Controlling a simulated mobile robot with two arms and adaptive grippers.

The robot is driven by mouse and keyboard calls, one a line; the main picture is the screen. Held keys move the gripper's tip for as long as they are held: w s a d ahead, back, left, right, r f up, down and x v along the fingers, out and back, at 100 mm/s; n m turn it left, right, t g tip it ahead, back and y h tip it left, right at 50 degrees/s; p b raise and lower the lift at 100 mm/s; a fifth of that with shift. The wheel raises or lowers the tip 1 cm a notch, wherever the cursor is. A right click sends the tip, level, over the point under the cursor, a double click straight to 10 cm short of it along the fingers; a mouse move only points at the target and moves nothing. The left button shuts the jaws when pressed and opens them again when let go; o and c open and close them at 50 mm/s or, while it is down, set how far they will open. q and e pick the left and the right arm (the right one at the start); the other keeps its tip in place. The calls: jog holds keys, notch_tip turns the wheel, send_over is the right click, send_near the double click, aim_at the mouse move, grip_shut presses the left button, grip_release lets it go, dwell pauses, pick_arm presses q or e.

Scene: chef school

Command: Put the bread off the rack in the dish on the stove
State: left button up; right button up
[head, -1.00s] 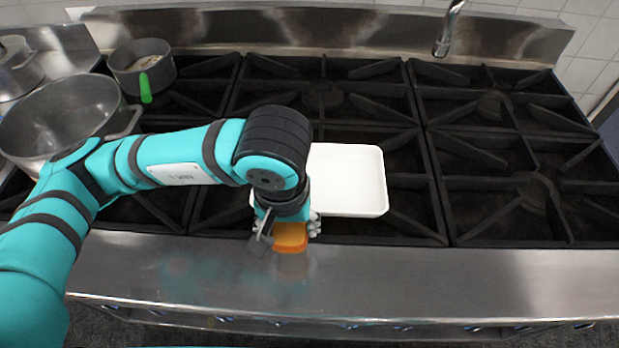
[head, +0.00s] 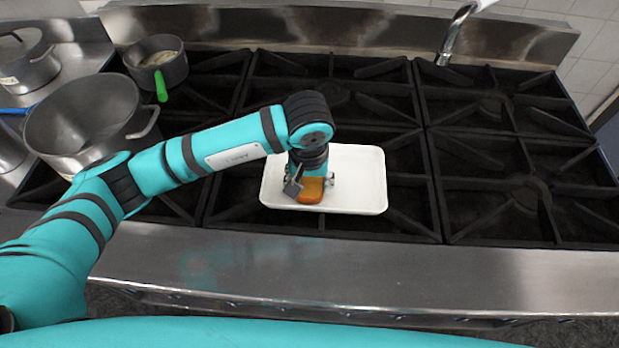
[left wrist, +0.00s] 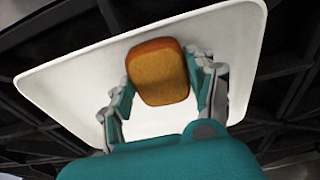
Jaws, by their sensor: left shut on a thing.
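The bread (head: 310,190) is a small orange-brown piece, and it also shows in the left wrist view (left wrist: 158,73). My left gripper (head: 309,187) is shut on the bread, with a finger on either side of it in the left wrist view (left wrist: 158,85). The dish (head: 357,180) is a white rectangular tray on the stove (head: 345,235). The bread is over the left half of the dish, inside its outline. I cannot tell whether the bread touches the dish floor. My right gripper is not in view, and no rack shows.
A faucet (head: 458,30) hangs at the back right. The right burners (head: 525,190) are clear.

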aim_at(309, 192)
pick_arm(q)
jog(key=shift+f+b, duration=0.2)
jog(key=shift+b, duration=0.1)
jog(key=o, duration=0.9)
jog(key=shift+r, duration=0.1)
jog(key=shift+o, duration=0.2)
jog(key=shift+r+p, duration=0.25)
jog(key=shift+p, duration=0.2)
jog(key=shift+r+b, duration=0.4)
notch_tip(309, 192, up, 11)
jog(key=s+b, duration=0.1)
jog(key=b, duration=0.1)
jog(key=shift+s, duration=0.25)
